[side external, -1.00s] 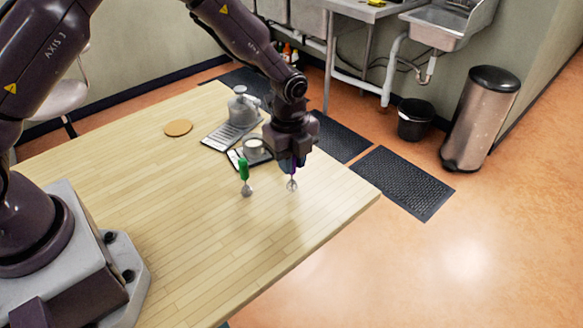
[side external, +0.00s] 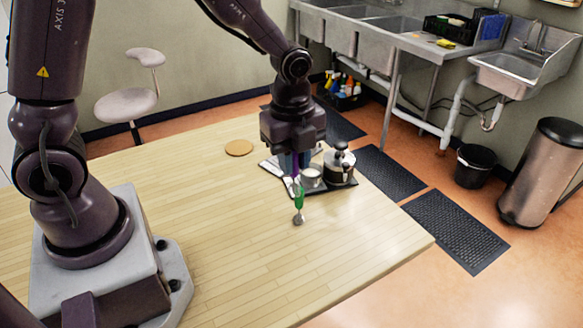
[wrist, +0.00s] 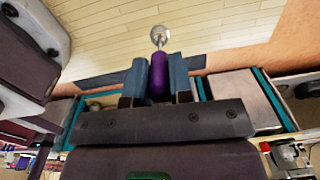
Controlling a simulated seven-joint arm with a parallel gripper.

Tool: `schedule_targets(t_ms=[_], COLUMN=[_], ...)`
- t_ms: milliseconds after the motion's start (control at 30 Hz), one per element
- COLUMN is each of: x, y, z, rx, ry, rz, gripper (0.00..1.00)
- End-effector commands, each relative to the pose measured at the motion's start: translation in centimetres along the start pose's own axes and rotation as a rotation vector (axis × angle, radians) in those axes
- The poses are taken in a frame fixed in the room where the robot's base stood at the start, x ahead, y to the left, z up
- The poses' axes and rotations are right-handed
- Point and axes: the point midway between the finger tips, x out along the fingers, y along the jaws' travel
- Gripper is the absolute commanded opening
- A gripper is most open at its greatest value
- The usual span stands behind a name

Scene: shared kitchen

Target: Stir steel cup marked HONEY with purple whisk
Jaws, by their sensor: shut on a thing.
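My gripper (side external: 295,154) is shut on the purple whisk (side external: 296,167), which hangs head down. In the wrist view, the purple handle (wrist: 158,78) sits between my fingers, and its round wire head (wrist: 159,36) shows against the wooden table. In the side view, the whisk's lower end is hidden behind a green-handled whisk (side external: 299,198), which is upright in front of it. A small steel cup (side external: 312,180) is just right of my gripper. Its marking cannot be read. I cannot tell how high the purple whisk is above the table.
A lidded steel pot (side external: 340,166) stands right of the cup, close by. Both are on a dark tray (side external: 345,186). A round brown mat (side external: 239,148) lies behind left. The wooden table (side external: 220,220) is clear at the front and left.

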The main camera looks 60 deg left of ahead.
Motion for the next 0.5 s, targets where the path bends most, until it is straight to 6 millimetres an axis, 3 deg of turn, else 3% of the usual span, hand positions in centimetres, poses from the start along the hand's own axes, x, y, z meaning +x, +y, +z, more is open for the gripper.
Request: schedule_targets(t_ms=[200, 333, 500], x=[1.9, 3.1, 4.2], y=[-6.7, -9.3, -11.1], z=[5.8, 9.3, 12.4], rx=[-0.162, -0.241, -0.306], ry=[0.002, -0.003, -0.01], rz=[0.007, 0.012, 0.014], gripper=[0.0, 0.0, 0.0])
